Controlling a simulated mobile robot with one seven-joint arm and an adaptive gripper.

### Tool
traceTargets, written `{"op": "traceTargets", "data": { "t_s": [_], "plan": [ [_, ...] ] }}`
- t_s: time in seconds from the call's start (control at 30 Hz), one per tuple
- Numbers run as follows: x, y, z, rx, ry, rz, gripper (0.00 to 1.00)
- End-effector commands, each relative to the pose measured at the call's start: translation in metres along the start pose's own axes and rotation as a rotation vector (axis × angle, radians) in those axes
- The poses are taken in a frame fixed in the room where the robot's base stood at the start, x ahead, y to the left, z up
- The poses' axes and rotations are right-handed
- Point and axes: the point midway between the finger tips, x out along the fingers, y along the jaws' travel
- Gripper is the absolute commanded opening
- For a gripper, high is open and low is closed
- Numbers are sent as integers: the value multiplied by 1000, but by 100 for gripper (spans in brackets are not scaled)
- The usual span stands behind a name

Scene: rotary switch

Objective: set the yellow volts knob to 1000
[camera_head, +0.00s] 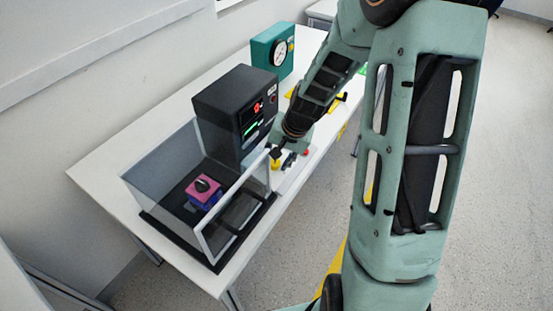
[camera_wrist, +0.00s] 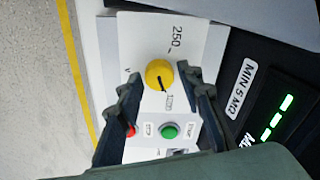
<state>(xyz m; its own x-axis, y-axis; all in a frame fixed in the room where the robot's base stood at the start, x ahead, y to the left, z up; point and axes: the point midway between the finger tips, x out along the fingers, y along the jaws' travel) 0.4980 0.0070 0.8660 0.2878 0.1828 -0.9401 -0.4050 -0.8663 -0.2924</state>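The yellow knob (camera_wrist: 158,75) is on a white panel in the wrist view, with a dark pointer mark aimed toward the lower right. A "250" label (camera_wrist: 176,36) is at its upper right. A smaller label (camera_wrist: 170,102), too small to read surely, is just below the knob. My gripper (camera_wrist: 159,72) is open, with one finger on each side of the knob and small gaps showing. In the head view, the yellow knob (camera_head: 276,165) is just below my gripper (camera_head: 276,152), at the table's right side.
Below the knob are a red button (camera_wrist: 130,130) and a green button (camera_wrist: 169,132). A black tester (camera_head: 232,112) with a lit display stands beside the panel. A green gauge (camera_head: 272,50) stands farther back.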

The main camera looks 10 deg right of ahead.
Motion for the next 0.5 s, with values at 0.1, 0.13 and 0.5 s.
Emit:
{"op": "traceTargets", "data": {
  "t_s": [0.1,0.13,0.5],
  "plan": [
    [0,0,0,-1,0,0,42],
    [0,0,0,-1,0,0,42],
    [-12,0,-2,-2,4,0,42]
  ]
}}
